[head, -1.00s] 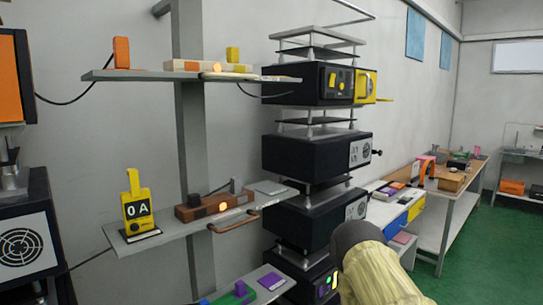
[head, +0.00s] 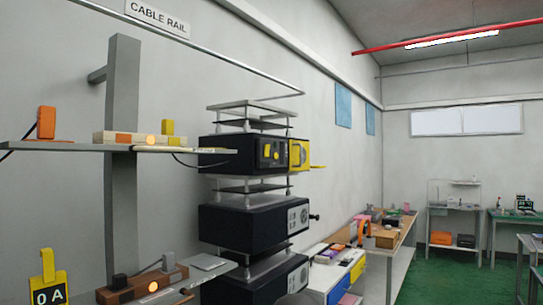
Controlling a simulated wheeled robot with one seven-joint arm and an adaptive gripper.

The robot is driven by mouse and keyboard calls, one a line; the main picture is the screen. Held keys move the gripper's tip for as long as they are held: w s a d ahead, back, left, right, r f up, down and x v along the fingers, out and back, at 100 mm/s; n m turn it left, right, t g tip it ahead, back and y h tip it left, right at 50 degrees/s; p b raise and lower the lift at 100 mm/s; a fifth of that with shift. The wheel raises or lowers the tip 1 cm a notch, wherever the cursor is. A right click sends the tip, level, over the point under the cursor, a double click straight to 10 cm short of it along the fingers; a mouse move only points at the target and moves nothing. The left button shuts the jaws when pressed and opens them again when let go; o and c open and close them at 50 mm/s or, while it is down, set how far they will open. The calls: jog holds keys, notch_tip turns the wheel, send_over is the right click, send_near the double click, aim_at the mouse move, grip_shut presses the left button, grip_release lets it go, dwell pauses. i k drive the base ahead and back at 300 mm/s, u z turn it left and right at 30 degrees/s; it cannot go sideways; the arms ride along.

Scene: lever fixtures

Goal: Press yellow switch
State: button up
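Several yellow parts show, and I cannot tell which one is the yellow switch. A small upright yellow block (head: 168,128) stands at the back of a low orange-and-cream bar (head: 124,138) on the upper shelf. A lit orange knob (head: 150,140) is on that bar's front. A yellow panel (head: 300,154) with a curved handle is on the right end of the top black box (head: 231,153). A yellow fixture (head: 48,272) with a "0 A" display stands at the lower left, cut off by the bottom edge.
The upper shelf (head: 40,146) also holds an orange block (head: 46,122). A brown bar with a lit knob (head: 153,287) is on the shelf below. Black boxes stack beside a grey post (head: 122,220).

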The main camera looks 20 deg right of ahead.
aim_at(266, 147)
jog(key=k, duration=0.6)
jog(key=z, duration=0.5)
jog(key=i, duration=1.7)
jog(key=u, duration=0.45)
